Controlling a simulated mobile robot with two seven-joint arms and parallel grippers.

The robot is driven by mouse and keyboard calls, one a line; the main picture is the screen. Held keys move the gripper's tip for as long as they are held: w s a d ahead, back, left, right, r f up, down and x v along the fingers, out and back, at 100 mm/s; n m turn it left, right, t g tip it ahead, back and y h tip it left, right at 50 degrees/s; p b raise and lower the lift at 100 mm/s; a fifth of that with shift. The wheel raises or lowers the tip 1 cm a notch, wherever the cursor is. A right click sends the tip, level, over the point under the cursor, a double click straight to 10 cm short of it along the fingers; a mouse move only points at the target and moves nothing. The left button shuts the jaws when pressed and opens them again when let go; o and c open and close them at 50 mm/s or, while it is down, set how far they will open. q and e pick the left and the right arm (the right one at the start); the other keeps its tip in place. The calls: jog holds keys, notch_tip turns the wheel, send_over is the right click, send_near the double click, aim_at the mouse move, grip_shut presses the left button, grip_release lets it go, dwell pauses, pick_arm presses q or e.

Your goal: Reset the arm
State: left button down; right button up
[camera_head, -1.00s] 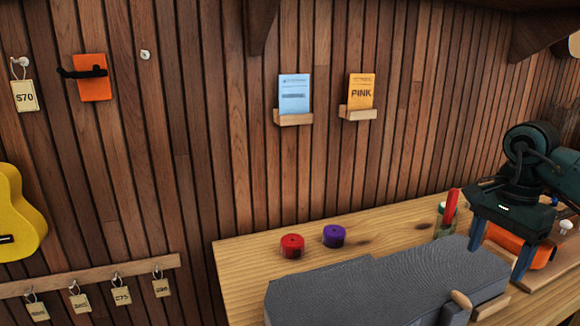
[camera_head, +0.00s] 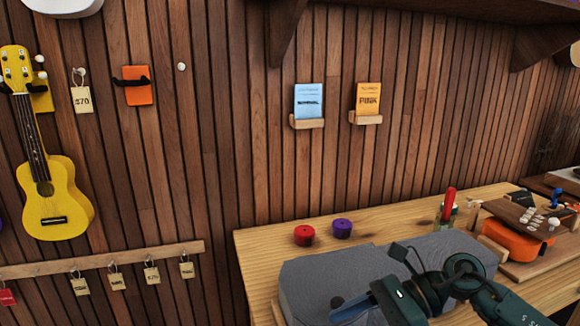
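My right arm comes in from the lower right. Its dark gripper (camera_head: 352,304) hangs over the grey padded mat on the workbench and points left. One blue finger shows at its lower left; the other finger is not clearly visible, so I cannot tell whether it is open or shut. I see nothing clearly held in it. My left gripper is not in view.
The grey mat (camera_head: 325,276) lies on the wooden workbench (camera_head: 270,245). A red roll (camera_head: 304,235) and a purple roll (camera_head: 342,228) stand behind it. A jar with a red-handled tool (camera_head: 447,204) and an orange-and-brown ukulele (camera_head: 512,243) are at the right. A yellow ukulele (camera_head: 65,200) hangs at the left.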

jog(key=a+r+m+t+y+p, duration=0.25)
jog(key=a+m+t+y, duration=0.4)
jog(key=m, duration=0.85)
jog(key=d+f+m+t+h, duration=0.35)
jog(key=m+t+h, duration=0.2)
jog(key=m, duration=0.55)
jog(key=d+f+m+t+h, duration=0.35)
jog(key=m+t+h, duration=0.2)
jog(key=m, duration=0.55)
jog(key=s+d+f+m+g+h+p, duration=0.1)
jog(key=s+d+f+m+g+h, duration=0.2)
jog(key=s+f+m, duration=0.9)
notch_tip(320, 180, down, 3)
jog(key=shift+s+d+f+m+g+h+p, duration=0.15)
jog(key=shift+s+m+g+h+p, duration=0.35)
jog(key=shift+g+h, duration=0.65)
jog(key=shift+w, duration=0.2)
